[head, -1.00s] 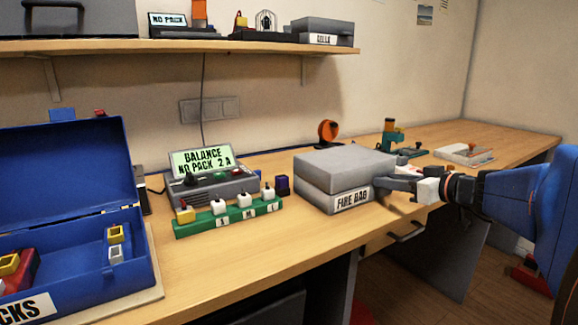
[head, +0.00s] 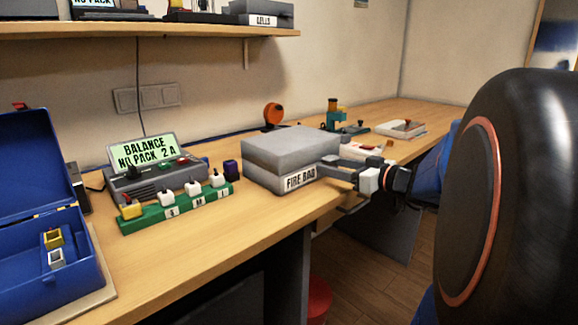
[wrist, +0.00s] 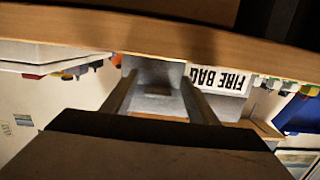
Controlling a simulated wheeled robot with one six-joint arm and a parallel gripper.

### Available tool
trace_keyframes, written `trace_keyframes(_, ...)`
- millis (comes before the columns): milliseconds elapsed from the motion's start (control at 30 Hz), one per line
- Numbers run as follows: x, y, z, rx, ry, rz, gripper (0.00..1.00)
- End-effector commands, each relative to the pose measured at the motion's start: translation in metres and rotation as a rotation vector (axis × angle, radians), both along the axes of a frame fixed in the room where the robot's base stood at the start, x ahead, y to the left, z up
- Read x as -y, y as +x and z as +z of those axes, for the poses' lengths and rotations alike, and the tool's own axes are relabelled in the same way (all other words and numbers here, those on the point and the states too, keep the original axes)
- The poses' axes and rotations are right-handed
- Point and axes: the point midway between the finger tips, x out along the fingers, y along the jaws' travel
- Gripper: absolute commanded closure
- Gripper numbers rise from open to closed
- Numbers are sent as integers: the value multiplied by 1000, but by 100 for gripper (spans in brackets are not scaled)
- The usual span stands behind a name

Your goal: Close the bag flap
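The grey fire bag (head: 262,180) stands on the desk near its front edge, with a "FIRE BAG" label on its front. Its flap (head: 290,143) lies flat over the body like a lid, with a thin dark seam between. My gripper (head: 332,168) is at the bag's right front side, its fingers spread and close to the bag; touching or not I cannot tell. In the wrist view, the fingers (wrist: 157,85) stand apart, with a grey surface of the bag (wrist: 158,68) beyond and between them. The label shows upside down beside the right finger.
A green rack with several plugs (head: 180,206) and a tester with a lit screen (head: 145,150) stand left of the bag. A blue case (head: 35,165) is open at far left. An orange round item (head: 273,114) stands behind. My arm fills the right side.

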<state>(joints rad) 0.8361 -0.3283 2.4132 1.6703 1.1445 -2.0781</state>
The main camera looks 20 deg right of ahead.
Motion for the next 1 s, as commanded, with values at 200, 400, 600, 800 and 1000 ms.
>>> trace_keyframes(200,0,0,1,2,0,0,47)
trace_keyframes(400,4,-7,3,2,-1,-4,47)
trace_keyframes(600,10,-26,5,4,-2,-5,47)
trace_keyframes(800,16,-45,8,4,-1,-4,47)
trace_keyframes(1000,22,-64,10,3,0,-4,47)
